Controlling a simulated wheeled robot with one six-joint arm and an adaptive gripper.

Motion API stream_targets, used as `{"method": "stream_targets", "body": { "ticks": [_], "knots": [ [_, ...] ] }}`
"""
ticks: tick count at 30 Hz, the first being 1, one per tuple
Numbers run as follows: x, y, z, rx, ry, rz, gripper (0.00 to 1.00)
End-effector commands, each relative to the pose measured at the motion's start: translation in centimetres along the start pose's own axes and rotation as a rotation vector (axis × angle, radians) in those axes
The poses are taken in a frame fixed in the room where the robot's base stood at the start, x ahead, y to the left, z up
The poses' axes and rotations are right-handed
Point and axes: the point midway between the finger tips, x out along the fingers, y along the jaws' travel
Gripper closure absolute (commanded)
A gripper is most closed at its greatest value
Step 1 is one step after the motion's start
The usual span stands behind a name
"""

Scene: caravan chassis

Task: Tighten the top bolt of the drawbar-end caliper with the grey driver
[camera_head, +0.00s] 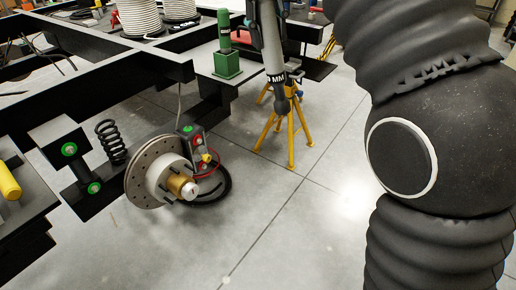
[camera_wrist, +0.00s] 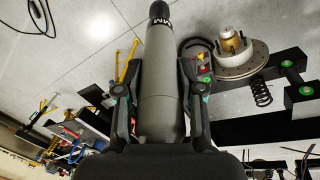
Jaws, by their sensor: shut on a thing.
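My gripper (camera_wrist: 157,95) is shut on the grey driver (camera_wrist: 162,70), with one finger on each side of its thick body. In the head view the grey driver (camera_head: 273,50) hangs nearly upright, dark tip down, to the right of and above the caliper and apart from it. The caliper (camera_head: 196,141) sits on the right edge of the brake disc (camera_head: 142,180). It bears green, red and yellow round parts; the red one (camera_head: 197,139) is above the yellow one (camera_head: 206,158). The caliper also shows in the wrist view (camera_wrist: 203,68), right of the driver.
A yellow stand (camera_head: 290,135) is behind the driver. A coil spring (camera_head: 110,143) and black beams flank the disc. A red hose curves beside the caliper.

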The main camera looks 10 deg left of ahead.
Motion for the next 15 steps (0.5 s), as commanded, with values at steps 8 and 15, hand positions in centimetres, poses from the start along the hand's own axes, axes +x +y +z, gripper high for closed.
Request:
{"method": "stream_targets", "body": {
  "ticks": [8, 15],
  "knots": [
    [9.7, 0.5, -1.6, 0.062, -0.094, 0.153, 1.00],
    [19.2, -2.2, -2.5, 0.218, -0.218, 0.287, 1.00]
  ]
}}
